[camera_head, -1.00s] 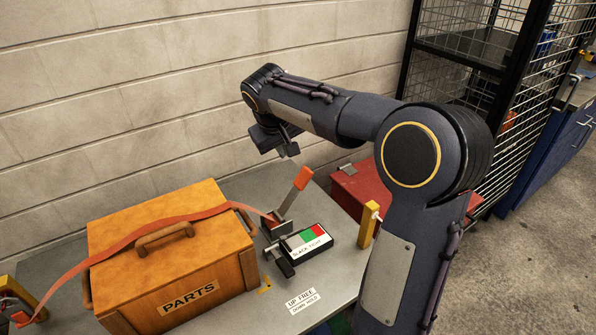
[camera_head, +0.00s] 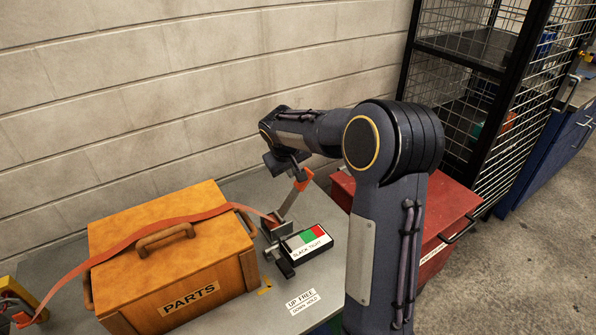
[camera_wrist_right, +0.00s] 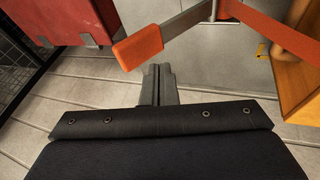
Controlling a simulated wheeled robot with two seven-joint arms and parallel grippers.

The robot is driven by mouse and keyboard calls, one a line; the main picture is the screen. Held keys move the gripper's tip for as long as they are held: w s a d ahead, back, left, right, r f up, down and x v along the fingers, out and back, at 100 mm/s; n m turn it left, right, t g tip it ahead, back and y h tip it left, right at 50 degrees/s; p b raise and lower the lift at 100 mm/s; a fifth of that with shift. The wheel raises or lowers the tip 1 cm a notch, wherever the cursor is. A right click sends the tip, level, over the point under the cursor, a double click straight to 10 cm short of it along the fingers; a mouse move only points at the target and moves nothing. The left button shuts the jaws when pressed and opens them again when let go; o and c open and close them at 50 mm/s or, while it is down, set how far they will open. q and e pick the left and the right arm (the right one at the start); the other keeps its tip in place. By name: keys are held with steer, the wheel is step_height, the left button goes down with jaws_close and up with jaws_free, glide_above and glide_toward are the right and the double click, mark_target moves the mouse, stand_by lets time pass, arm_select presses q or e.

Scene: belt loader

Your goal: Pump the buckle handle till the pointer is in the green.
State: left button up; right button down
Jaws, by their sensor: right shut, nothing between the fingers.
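The buckle handle is a grey lever with an orange grip (camera_head: 303,181), standing up and tilted to the right over the buckle (camera_head: 276,228). The grip also shows in the right wrist view (camera_wrist_right: 138,46). My right gripper (camera_head: 298,174) is shut and empty at the grip's upper end; its fingertips (camera_wrist_right: 158,70) appear beside the grip, and I cannot tell if they touch. The gauge (camera_head: 307,243) beside the buckle has grey, green and red zones; its pointer is too small to make out. An orange strap (camera_head: 190,217) runs from the buckle over the parts box. My left gripper is not in view.
The wooden parts box (camera_head: 225,262) stands left of the buckle on the grey table (camera_head: 262,187). A red case (camera_head: 425,240) stands to the right, partly behind my right arm. A label about up and down (camera_head: 302,301) lies in front. The wall is behind.

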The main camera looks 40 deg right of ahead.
steer(key=shift+s+d+f, duration=0.15)
steer(key=shift+d+f, duration=0.65)
steer(key=shift+d, duration=0.3)
steer(key=shift+d, duration=0.1)
